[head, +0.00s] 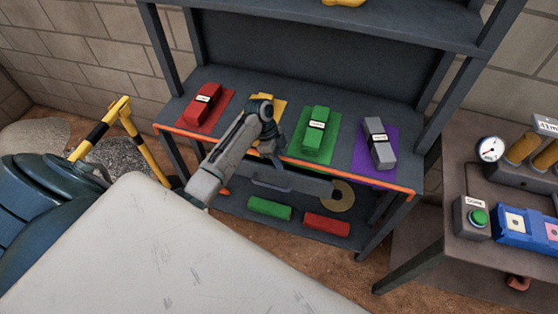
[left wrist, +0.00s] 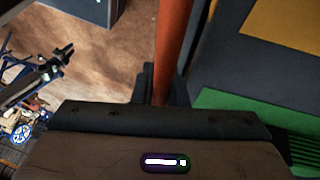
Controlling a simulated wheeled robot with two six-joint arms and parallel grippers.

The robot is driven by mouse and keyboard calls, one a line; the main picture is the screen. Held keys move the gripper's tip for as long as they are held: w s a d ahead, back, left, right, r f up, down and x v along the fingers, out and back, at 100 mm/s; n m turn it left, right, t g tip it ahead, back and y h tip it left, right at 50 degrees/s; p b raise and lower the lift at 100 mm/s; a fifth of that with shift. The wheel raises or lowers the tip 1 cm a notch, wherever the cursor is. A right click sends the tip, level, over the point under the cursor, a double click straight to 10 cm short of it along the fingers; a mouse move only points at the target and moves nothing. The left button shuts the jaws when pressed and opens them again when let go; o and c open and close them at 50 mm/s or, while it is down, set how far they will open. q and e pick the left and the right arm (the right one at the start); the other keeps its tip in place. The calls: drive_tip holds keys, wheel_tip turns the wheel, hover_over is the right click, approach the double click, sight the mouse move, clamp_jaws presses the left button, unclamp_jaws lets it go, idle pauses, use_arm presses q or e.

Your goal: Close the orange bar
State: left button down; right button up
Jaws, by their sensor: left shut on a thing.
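The orange bar (head: 333,173) runs along the front edge of the workbench shelf. It also shows in the left wrist view as a thick orange bar (left wrist: 175,45) running up from between the fingers. My left gripper (head: 270,147) is at the shelf's front edge, left of the bar's middle. In the left wrist view my left gripper (left wrist: 163,85) is shut on the bar. In the head view the arm hides part of the bar and the yellow mat. A dark gripper, seemingly my right one (left wrist: 62,60), shows small at left; its jaws are unclear.
Red (head: 203,103), green (head: 317,135) and grey (head: 379,143) labelled blocks stand on coloured mats on the shelf. Below lie a green block (head: 269,208), a red block (head: 326,224) and a disc (head: 339,196). A side table (head: 455,165) with a gauge and green button stands right.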

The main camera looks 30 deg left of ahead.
use_arm(q)
drive_tip(key=c, duration=1.5)
unclamp_jaws()
drive_tip(key=shift+o, duration=0.2)
